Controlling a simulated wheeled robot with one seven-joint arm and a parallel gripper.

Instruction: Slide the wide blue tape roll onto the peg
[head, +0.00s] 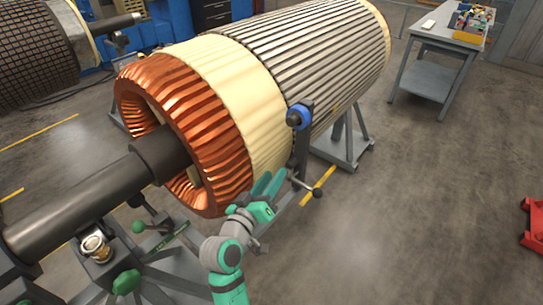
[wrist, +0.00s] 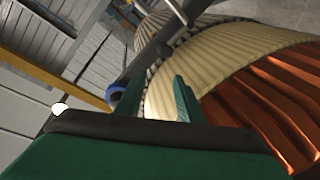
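The blue tape roll (head: 293,117) sits at the top end of a dark upright post (head: 302,150) beside the rotor's cream band, with a dark centre showing in its ring. It looks to be around the peg there, but I cannot tell how far on it is. In the wrist view the blue roll (wrist: 112,89) shows at the end of the dark bar, close by the left finger. My gripper (head: 272,182) is below and left of the roll in the head view, apart from it. In the wrist view my gripper (wrist: 158,84) has its fingers spread with nothing between them.
The large rotor (head: 320,55) with its copper end winding (head: 190,105) lies close beside my arm. A crossbar with dark knobs (head: 318,193) is at the post's foot. A grey stand (head: 350,145) is behind. A workbench (head: 440,38) stands far right.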

